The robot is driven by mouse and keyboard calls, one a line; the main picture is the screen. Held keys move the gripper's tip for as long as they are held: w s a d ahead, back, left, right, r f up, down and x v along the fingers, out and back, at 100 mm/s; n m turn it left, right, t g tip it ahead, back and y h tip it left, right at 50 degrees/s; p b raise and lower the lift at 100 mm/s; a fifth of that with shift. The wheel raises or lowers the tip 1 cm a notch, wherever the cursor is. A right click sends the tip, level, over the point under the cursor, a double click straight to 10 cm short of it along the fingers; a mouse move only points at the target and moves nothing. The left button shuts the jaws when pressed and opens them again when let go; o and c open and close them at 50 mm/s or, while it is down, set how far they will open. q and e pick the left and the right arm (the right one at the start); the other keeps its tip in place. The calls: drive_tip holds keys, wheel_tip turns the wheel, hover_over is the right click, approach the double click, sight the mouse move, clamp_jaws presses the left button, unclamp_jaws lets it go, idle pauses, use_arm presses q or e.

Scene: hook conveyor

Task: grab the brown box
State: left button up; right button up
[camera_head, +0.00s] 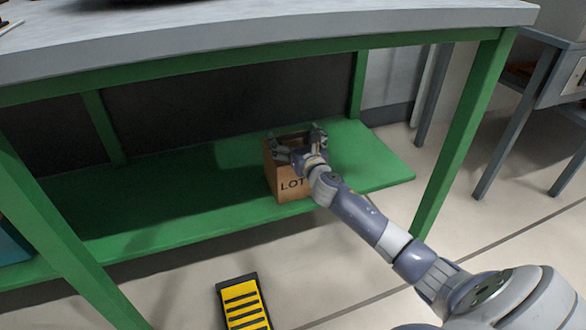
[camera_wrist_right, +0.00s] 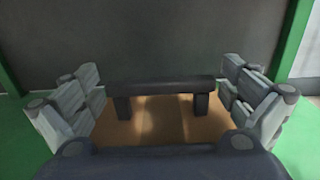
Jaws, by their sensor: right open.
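The brown box (camera_head: 286,186), with the letters "LOT" on its front, stands on the green lower shelf (camera_head: 365,175) of a workbench. My right gripper (camera_head: 299,141) is at the top of the box, its fingers spread toward the left and right sides of the box's top. In the right wrist view the open fingers (camera_wrist_right: 164,92) stand wide apart, with brown box surface (camera_wrist_right: 178,126) between and below them. A dark bar with two short legs (camera_wrist_right: 166,88) crosses the view there; I cannot tell what it belongs to. My left gripper is not in view.
The grey bench top (camera_head: 270,37) overhangs the shelf, with green legs (camera_head: 465,135) at its corners. A dark back panel (camera_head: 230,105) closes the rear. A yellow-and-black striped piece (camera_head: 244,303) lies on the floor.

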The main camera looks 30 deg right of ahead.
drive_tip(key=c, duration=1.6)
drive_tip(key=shift+r, duration=0.15)
drive_tip(key=c, duration=0.3)
drive_tip(key=shift+r, duration=0.15)
drive_tip(key=shift+c, duration=0.2)
